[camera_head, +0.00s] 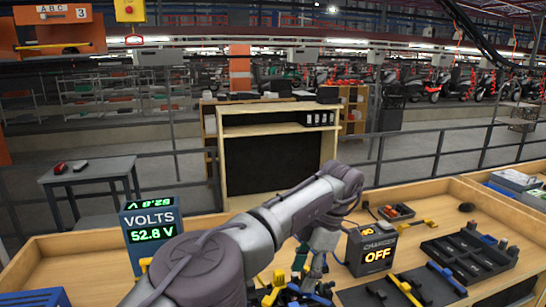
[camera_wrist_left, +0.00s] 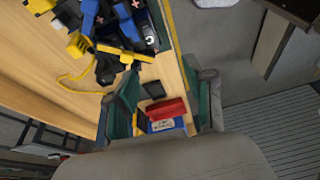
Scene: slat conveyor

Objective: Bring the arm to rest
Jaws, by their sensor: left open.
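My left arm crosses the lower middle of the head view, bent at the wrist. Its gripper (camera_head: 306,278) points down over the workbench (camera_head: 225,212), among yellow, blue and dark parts; its fingertips are hard to make out there. In the left wrist view the two fingers (camera_wrist_left: 165,92) stand wide apart with nothing held between them. Beyond the gap lie a red piece (camera_wrist_left: 168,109), a blue and white piece (camera_wrist_left: 165,126) and a small dark piece (camera_wrist_left: 153,89) on the wood. I cannot tell whether the fingers touch anything. My right gripper is not in view.
A VOLTS display (camera_head: 152,234) stands left of the arm. A charger box reading OFF (camera_head: 371,251) stands close right of the gripper. A black tray (camera_head: 470,254) lies farther right. Yellow and blue parts (camera_wrist_left: 105,35) crowd the bench's upper left in the wrist view.

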